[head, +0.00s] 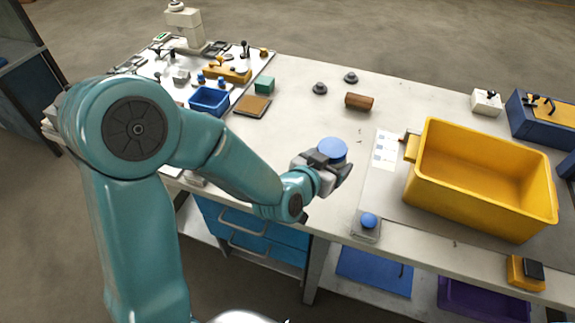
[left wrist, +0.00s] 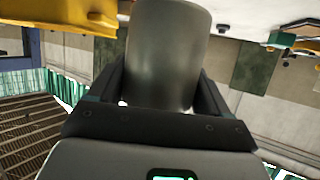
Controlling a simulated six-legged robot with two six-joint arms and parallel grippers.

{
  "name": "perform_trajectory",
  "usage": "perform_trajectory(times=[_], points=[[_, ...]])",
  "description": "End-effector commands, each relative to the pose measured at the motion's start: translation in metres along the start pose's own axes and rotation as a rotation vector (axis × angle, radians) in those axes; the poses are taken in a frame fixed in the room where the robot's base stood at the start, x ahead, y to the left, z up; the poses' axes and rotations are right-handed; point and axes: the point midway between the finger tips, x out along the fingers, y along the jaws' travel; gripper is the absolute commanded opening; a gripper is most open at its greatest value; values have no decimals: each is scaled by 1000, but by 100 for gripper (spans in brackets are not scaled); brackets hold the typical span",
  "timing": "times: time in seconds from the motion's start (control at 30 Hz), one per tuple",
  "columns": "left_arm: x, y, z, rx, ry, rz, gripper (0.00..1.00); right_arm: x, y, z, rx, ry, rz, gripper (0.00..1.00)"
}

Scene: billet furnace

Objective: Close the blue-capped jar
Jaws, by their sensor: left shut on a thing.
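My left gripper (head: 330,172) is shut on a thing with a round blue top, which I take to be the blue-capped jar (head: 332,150). It is over the front part of the workbench. In the left wrist view a smooth grey cylinder (left wrist: 166,50) stands between the two dark fingers of the left gripper (left wrist: 162,95). The blue top does not show there. The fingers hide most of the jar's side in the head view, so I cannot tell how the cap sits or whether the base touches the bench. My right gripper is not in view.
A yellow bin (head: 480,205) stands to the right. A small blue-domed block (head: 367,228) is at the bench's front edge. A brown cylinder (head: 359,101) and two dark knobs lie behind the gripper. A blue tray (head: 209,107) is at left. The bench (head: 290,125) is clear left of the gripper.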

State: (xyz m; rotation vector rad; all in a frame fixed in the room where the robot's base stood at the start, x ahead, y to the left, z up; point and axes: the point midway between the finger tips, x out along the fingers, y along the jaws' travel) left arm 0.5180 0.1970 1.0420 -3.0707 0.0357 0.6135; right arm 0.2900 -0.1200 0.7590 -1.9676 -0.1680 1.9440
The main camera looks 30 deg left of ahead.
Motion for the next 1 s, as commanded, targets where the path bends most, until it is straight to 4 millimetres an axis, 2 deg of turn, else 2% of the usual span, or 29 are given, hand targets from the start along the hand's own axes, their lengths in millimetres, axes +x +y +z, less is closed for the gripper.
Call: perform_trajectory(times=[0.17,0.3,0.4,0.7,0.8,1.0], points=[[18,-16,-36,22,12,51,0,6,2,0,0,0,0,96],[26,-42,-62,40,11,86,0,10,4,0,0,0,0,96],[29,-65,-74,41,8,90,0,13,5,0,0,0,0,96],[24,-140,-99,13,6,28,0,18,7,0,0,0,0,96],[21,-155,-102,3,4,8,0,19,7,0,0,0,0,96],[19,-162,-104,-4,4,-1,0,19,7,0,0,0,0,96]])
